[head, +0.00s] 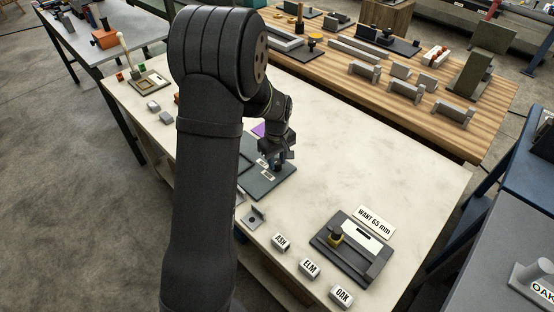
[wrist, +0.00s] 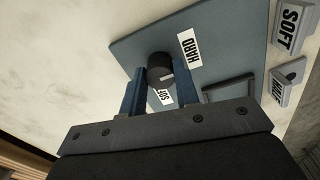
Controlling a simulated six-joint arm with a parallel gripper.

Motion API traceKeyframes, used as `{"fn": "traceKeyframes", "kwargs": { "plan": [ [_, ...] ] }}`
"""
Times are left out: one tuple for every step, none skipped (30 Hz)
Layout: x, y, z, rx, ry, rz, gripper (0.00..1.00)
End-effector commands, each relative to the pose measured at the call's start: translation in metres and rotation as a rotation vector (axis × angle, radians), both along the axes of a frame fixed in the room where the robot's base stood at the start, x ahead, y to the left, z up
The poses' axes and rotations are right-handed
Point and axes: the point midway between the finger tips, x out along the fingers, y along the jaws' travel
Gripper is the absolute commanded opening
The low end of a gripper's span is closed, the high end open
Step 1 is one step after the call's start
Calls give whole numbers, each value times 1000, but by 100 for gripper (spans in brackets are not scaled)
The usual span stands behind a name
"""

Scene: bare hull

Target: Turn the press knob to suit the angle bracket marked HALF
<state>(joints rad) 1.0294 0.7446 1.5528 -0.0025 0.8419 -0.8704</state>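The press knob (wrist: 160,68) is a short black cylinder with a pale mark on its top, on a blue-grey plate (wrist: 222,42). My gripper (wrist: 160,80) points down at the knob, one finger on either side; contact is unclear. In the head view my gripper (head: 276,164) is over the dark plate (head: 262,190). The angle bracket (wrist: 289,75), grey with a hole and a label reading HALF, is beside the plate; it also shows in the head view (head: 253,217).
A grey block marked SOFT (wrist: 290,27) stands near the bracket. Blocks marked ASH (head: 280,243), ELM (head: 309,268) and OAK (head: 342,297) line the table's front edge. A dark fixture (head: 350,250) stands by a WANT 65 mm sign (head: 374,221).

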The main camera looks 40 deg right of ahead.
Motion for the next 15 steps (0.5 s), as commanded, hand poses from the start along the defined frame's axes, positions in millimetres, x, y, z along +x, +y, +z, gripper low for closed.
{"fn": "traceKeyframes", "kwargs": {
  "plan": [
    [0, 0, 0, 0, 0, 0, 6],
    [0, 0, 0, 0, 0, 0, 6],
    [0, 0, 0, 0, 0, -2, 6],
    [0, 0, 0, 0, 0, -4, 6],
    [0, 0, 0, 0, 0, -7, 6],
    [0, 0, 0, 0, 0, -12, 6],
    [0, 0, 0, 0, 0, -18, 6],
    [0, 0, 0, 0, 0, -26, 6],
    [0, 0, 0, 0, 0, -38, 6],
    [0, 0, 0, 0, 0, -49, 6],
    [0, 0, 0, 0, 0, -63, 6],
    [0, 0, 0, 0, 0, -82, 6],
    [0, 0, 0, 0, 0, -100, 6],
    [0, 0, 0, 0, 0, -118, 6],
    [0, 0, 0, 0, 0, -145, 6]
  ]
}}
